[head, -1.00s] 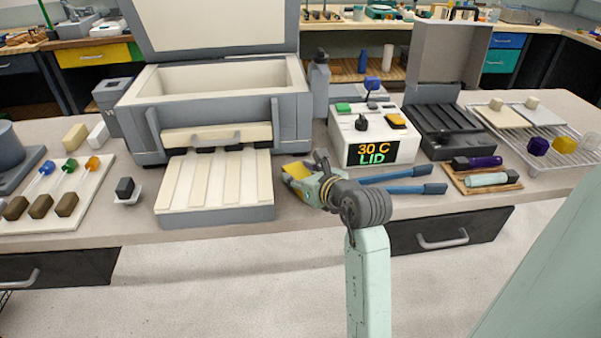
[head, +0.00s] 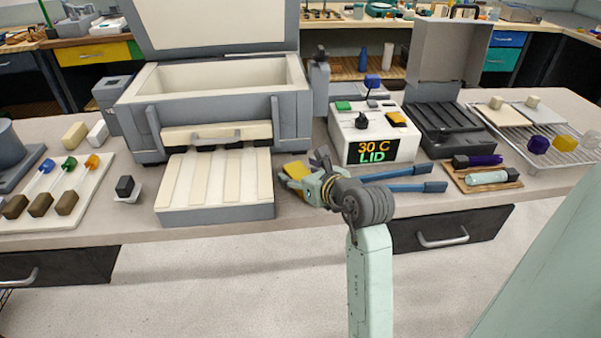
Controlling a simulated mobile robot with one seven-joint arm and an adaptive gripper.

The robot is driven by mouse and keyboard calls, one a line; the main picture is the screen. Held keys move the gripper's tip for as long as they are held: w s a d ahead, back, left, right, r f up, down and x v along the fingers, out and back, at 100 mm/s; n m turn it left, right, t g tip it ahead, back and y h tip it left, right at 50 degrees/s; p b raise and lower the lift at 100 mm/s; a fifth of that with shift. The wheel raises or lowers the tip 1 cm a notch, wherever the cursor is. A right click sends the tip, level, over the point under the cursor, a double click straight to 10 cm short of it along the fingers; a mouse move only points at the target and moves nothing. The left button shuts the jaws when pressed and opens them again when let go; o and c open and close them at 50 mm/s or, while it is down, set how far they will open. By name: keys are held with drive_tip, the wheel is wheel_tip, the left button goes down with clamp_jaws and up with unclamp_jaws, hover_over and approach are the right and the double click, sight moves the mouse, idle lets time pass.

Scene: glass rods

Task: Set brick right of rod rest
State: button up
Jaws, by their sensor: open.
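A yellow block (head: 294,170), which looks like the brick, is on the bench just right of the low grey rest with cream ridged slats (head: 216,213), apparently the rod rest. The block is partly hidden by my gripper, so I cannot tell whether they touch. My gripper (head: 306,178) is open and low over the bench at the block's right side. Its fingers are small and partly hidden by its own body. A cream block (head: 75,135) and a white block (head: 97,132) stand at the left, behind the rod board.
A grey open-lidded box furnace (head: 215,104) stands behind the rest. A white heater (head: 372,134) reading "30 C LID" and blue-handled tongs (head: 405,187) are close right of my gripper. The bench's front edge is near.

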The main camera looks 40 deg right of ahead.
drive_tip(key=b+v, duration=0.3)
drive_tip(key=v, duration=0.8)
drive_tip(key=shift+s+b, duration=0.3)
drive_tip(key=shift+b, duration=0.05)
drive_tip(key=shift+a, duration=0.1)
